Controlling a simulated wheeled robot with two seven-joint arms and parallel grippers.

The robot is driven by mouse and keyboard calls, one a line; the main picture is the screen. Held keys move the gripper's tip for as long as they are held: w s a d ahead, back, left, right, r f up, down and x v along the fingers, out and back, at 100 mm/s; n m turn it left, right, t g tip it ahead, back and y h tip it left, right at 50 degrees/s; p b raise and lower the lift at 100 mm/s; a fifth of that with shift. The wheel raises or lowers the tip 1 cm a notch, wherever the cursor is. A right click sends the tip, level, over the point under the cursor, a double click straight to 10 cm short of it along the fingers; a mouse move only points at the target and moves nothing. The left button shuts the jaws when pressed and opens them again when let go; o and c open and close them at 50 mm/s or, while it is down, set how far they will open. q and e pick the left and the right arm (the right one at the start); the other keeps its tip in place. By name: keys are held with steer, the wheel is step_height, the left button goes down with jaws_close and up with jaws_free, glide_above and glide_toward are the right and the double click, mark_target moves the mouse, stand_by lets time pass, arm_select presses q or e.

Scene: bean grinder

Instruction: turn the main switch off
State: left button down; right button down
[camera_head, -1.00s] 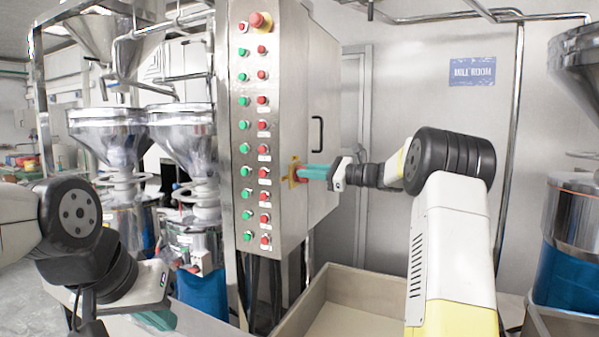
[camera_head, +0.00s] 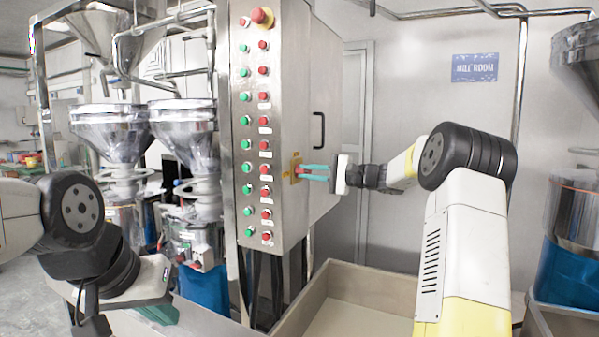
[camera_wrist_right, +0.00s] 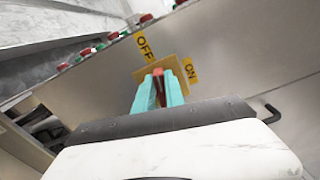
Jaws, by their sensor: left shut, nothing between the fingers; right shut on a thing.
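The main switch is a red handle on a yellow plate (camera_head: 295,168) on the side of the steel control cabinet. In the right wrist view the red handle (camera_wrist_right: 158,84) sits between the teal fingers, with yellow OFF and ON labels beside the plate. My right gripper (camera_head: 306,172) is shut on the handle; it also shows in the right wrist view (camera_wrist_right: 158,92). The fingers hide part of the handle, so I cannot tell which label it points to. My left gripper (camera_head: 160,313) is shut and empty at the lower left, away from the cabinet.
The cabinet (camera_head: 310,80) has a black door handle (camera_head: 318,130) near the switch. Its front carries green and red buttons and a red emergency knob (camera_head: 262,17). A beige bin (camera_head: 385,285) stands below right. Steel grinders (camera_head: 185,130) stand at left.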

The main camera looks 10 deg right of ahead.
steer(key=shift+f+n, duration=0.25)
steer(key=shift+n, duration=0.85)
steer(key=c, duration=1.4)
jaws_free()
steer(key=shift+s, duration=0.1)
steer(key=v, duration=0.7)
steer(key=shift+s+d, duration=0.2)
steer(key=shift+d, duration=0.15)
